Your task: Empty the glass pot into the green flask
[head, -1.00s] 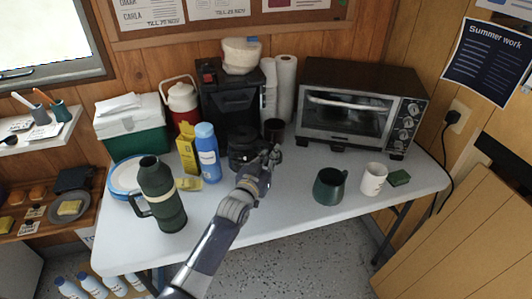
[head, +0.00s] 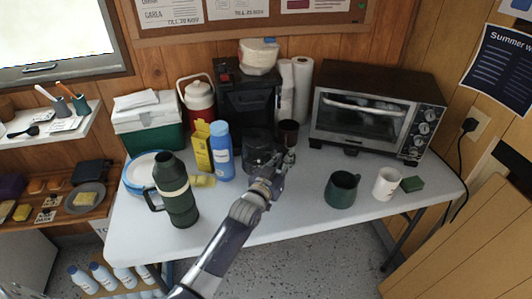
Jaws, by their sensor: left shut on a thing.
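The green flask (head: 177,193) stands upright on the left front of the white table, with a side handle and a pale band. Its top looks open. The glass pot (head: 257,152) is dark and sits low at the front of the black coffee maker (head: 246,103). My left gripper (head: 284,160) is at the right side of the pot, shut on it, apparently at the handle. The handle is mostly hidden by the fingers. I cannot tell how full the pot is. My right gripper is not in view.
A blue bottle (head: 221,152) and a yellow carton (head: 203,147) stand between flask and pot. A green mug (head: 342,190) and a white mug (head: 386,184) stand right. The table's front middle is clear.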

